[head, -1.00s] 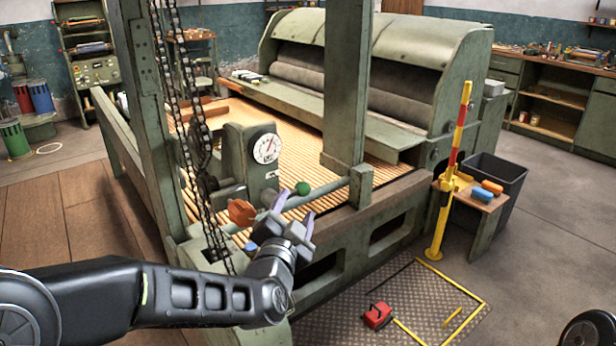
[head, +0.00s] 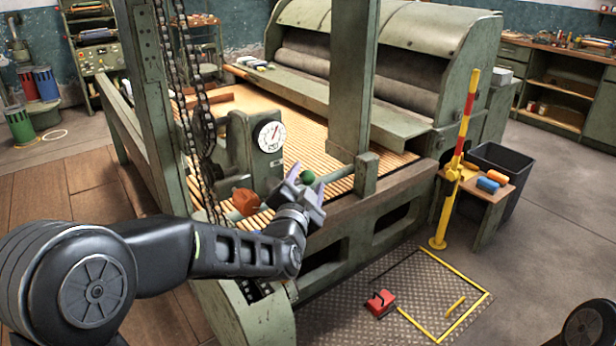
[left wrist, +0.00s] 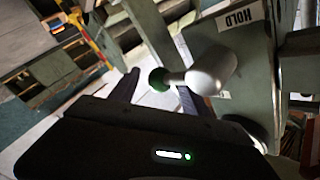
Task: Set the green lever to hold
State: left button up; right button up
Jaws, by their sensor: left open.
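The green lever shows as a round green knob (head: 307,177) in the head view, in front of the grey-green machine housing. In the left wrist view the green knob (left wrist: 158,79) sits on a pale metal shaft (left wrist: 212,71). A plate reading HOLD (left wrist: 240,17) is on the housing beyond the shaft. My left gripper (head: 307,181) is open at the knob. In the wrist view the knob appears between its two fingers (left wrist: 157,87), with no visible grip; contact cannot be told. My right gripper is not in view.
An orange-red knob (head: 246,201) stands just left of my left gripper. A dial (head: 270,136) and hanging chains (head: 190,110) are behind it. A green post (head: 352,90) rises to the right. A red object (head: 380,303) lies on the floor plate.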

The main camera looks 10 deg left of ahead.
pick_arm(q)
jog(key=shift+w, duration=0.8)
jog(key=c, duration=1.2)
jog(key=shift+s+f, duration=0.1)
jog(key=shift+f, duration=0.1)
